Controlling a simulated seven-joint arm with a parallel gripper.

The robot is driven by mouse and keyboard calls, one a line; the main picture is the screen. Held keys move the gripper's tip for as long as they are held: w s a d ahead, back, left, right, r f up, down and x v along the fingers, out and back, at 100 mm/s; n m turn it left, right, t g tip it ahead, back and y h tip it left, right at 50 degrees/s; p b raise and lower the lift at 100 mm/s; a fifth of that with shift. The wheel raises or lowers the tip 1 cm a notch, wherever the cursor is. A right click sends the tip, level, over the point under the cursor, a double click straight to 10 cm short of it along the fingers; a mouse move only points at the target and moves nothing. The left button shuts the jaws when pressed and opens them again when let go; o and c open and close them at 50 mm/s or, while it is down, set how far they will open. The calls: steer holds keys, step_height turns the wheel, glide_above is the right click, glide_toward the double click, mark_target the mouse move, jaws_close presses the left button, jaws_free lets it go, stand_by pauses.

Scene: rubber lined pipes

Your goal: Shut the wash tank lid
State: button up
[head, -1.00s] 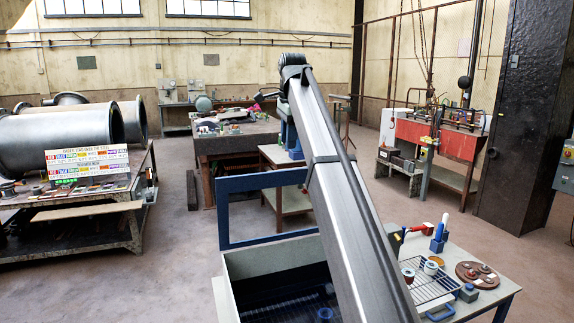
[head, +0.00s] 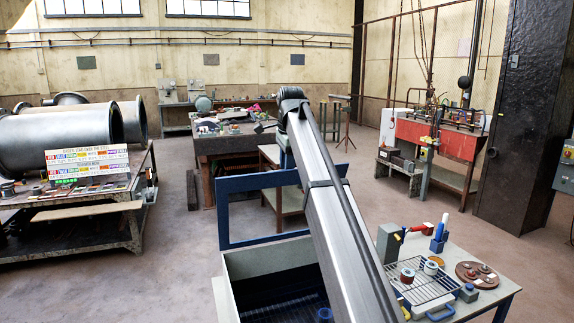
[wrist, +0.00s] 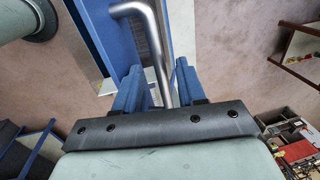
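The wash tank (head: 268,257) is a pale grey open box at the bottom centre of the head view, dark inside. Its lid appears to be the blue-edged upright frame (head: 260,182) at the far side, standing open. In the wrist view a bent silver bar (wrist: 150,45), apparently a handle, runs down between the two blue fingers of my gripper (wrist: 156,85). The fingers stand apart on either side of the bar, with gaps showing. A blue edge (wrist: 92,40) lies left of the bar. In the head view my gripper is hidden behind my arm.
A side table right of the tank holds a wire rack (head: 425,285), a brown disc (head: 477,274) and small tools. A workbench (head: 235,143) stands beyond the lid. Large pipes (head: 60,140) lie on a bench at left. The floor between is clear.

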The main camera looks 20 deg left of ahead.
jaws_close()
stand_by(0.4)
